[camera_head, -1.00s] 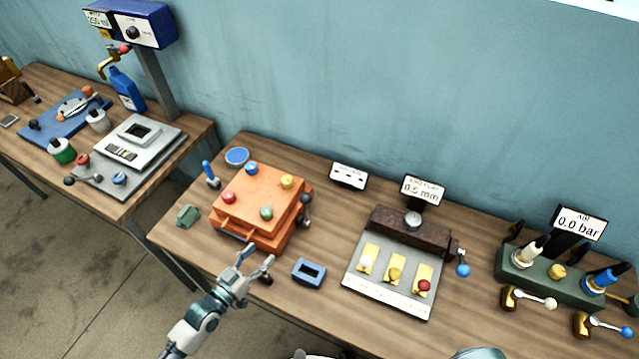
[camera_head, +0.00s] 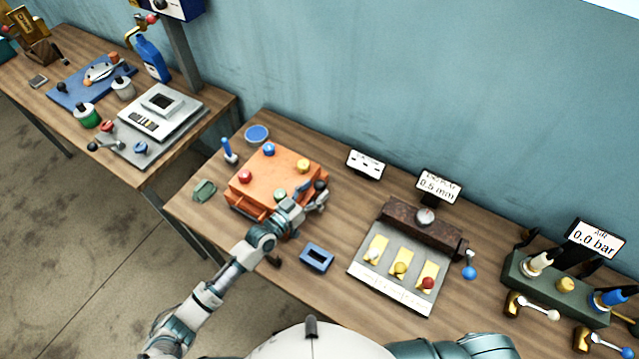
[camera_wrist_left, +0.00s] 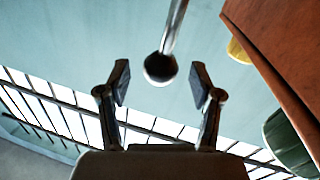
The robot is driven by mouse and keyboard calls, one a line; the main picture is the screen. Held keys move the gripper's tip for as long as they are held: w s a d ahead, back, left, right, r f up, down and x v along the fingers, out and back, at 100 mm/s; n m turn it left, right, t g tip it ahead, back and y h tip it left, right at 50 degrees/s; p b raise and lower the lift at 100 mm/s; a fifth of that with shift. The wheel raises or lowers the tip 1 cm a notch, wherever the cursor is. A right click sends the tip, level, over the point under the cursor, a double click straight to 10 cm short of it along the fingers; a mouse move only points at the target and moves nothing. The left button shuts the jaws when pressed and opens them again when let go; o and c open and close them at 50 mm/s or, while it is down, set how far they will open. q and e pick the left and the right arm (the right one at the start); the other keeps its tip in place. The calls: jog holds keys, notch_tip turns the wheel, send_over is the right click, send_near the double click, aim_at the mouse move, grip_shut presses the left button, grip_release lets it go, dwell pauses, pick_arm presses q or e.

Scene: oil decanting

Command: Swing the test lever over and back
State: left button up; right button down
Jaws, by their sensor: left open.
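The orange box (camera_head: 270,180) stands on the middle table with red, blue, yellow and green knobs on top. A lever with a dark ball knob (camera_head: 321,184) is at its right side. My left gripper (camera_head: 312,194) is open at that side, close to the knob, and partly hides the box. In the left wrist view the dark ball (camera_wrist_left: 160,69) hangs on a metal rod between the open fingers (camera_wrist_left: 159,83), with a gap on both sides. My right gripper is not in view.
A blue frame block (camera_head: 317,257) lies in front of the box. A plate with three yellow switches (camera_head: 390,270) is to the right, and a green valve block (camera_head: 550,287) is farther right. A small green piece (camera_head: 204,190) lies left of the box. The wall stands behind.

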aim_at(322, 186)
pick_arm(q)
jog(key=x, duration=0.3)
jog(key=shift+s+d, duration=0.15)
jog(key=shift+a, duration=0.7)
jog(key=shift+c, duration=0.6)
jog(key=c, duration=0.8)
jog(key=shift+r, duration=0.15)
grip_shut()
jog(key=shift+s+d, duration=0.15)
jog(key=shift+d, duration=0.15)
jog(key=shift+a, duration=0.15)
